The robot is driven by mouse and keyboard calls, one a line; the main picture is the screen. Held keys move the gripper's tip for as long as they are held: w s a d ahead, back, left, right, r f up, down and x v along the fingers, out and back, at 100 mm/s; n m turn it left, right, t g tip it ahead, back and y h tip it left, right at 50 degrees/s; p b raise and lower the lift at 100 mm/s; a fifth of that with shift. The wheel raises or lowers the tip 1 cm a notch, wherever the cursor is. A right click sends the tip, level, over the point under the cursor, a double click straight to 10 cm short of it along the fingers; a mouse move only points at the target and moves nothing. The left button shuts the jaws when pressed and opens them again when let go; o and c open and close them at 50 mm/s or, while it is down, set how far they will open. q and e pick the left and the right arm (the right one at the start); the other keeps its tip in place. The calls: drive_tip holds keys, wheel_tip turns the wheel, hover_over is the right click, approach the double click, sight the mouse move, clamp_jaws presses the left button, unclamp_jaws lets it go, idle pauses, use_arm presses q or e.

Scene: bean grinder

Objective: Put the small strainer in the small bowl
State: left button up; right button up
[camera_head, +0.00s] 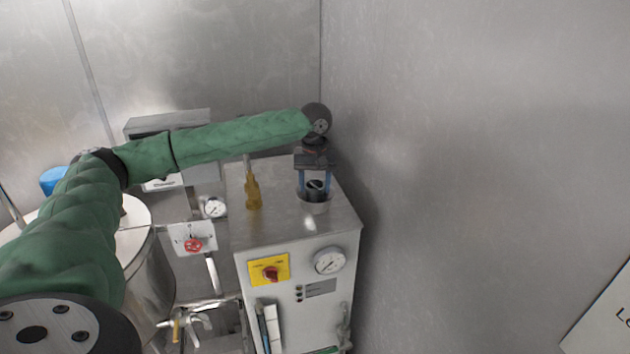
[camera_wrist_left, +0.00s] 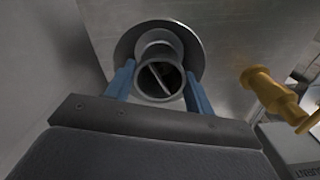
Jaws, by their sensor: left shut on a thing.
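The small strainer (camera_head: 316,185) is a dark grey, round, open-topped piece held between the blue fingers of my left gripper (camera_head: 315,184). In the left wrist view the strainer (camera_wrist_left: 160,78) shows its round mouth with a bar across it, and the gripper (camera_wrist_left: 160,85) is shut on it from both sides. The small bowl (camera_head: 314,208) is grey and stands on the cabinet top, right at and below the fingertips. In the left wrist view the bowl's wide rim (camera_wrist_left: 126,48) surrounds the strainer. I cannot tell whether the strainer touches the bowl's bottom. My right gripper is not in view.
A brass-coloured fitting (camera_head: 253,190) stands on the cabinet top (camera_head: 275,225), left of the bowl. The steel wall (camera_head: 450,170) rises close to the right. A metal drum (camera_head: 145,270) and a grey box (camera_head: 205,120) are at the left. Bare cabinet top lies in front.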

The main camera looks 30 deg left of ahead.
use_arm(q)
drive_tip(key=shift+f, duration=0.15)
drive_tip(key=o, duration=0.7)
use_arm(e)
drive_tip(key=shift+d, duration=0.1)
use_arm(q)
drive_tip(key=shift+r+b, duration=0.3)
drive_tip(key=shift+b, duration=0.05)
wheel_tip(320, 180, up, 12)
drive_tip(key=b, duration=0.5)
drive_tip(key=shift+f+b, duration=0.15)
drive_tip(key=shift+b, duration=0.15)
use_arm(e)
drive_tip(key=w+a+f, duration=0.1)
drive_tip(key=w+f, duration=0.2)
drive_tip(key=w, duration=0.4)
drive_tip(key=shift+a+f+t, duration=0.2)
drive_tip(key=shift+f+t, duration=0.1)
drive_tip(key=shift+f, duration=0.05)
